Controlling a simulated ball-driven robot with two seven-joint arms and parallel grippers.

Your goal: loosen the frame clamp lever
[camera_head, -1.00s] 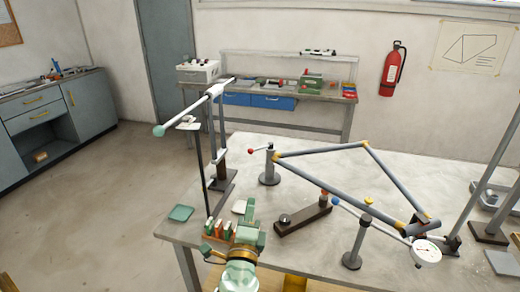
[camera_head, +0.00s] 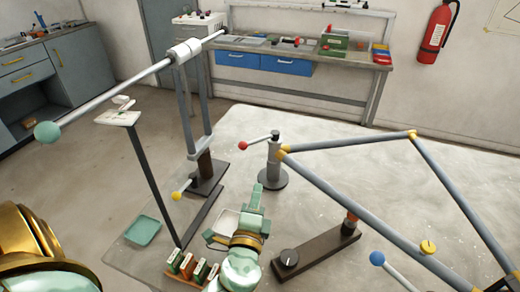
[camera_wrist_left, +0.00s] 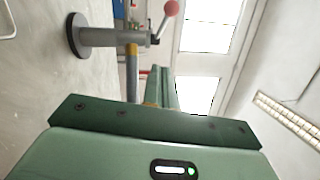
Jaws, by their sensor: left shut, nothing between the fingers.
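A short lever with a red ball (camera_head: 243,145) sticks out to the left from the top of a grey clamp post (camera_head: 273,160), beside a yellow joint of the grey tube frame (camera_head: 345,141). The red ball (camera_wrist_left: 171,8) and the post's round base (camera_wrist_left: 75,36) show in the left wrist view. Another lever with a blue ball (camera_head: 377,258) is at lower right; its post is not visible. My left gripper (camera_head: 257,190) is shut and empty, in front of the red-ball lever's post and apart from the lever. My right gripper is not in view.
Left are a tall stand with a long bar (camera_head: 120,94), a green tray (camera_head: 142,230) and a rack of small blocks (camera_head: 192,268). The tabletop behind the post is clear.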

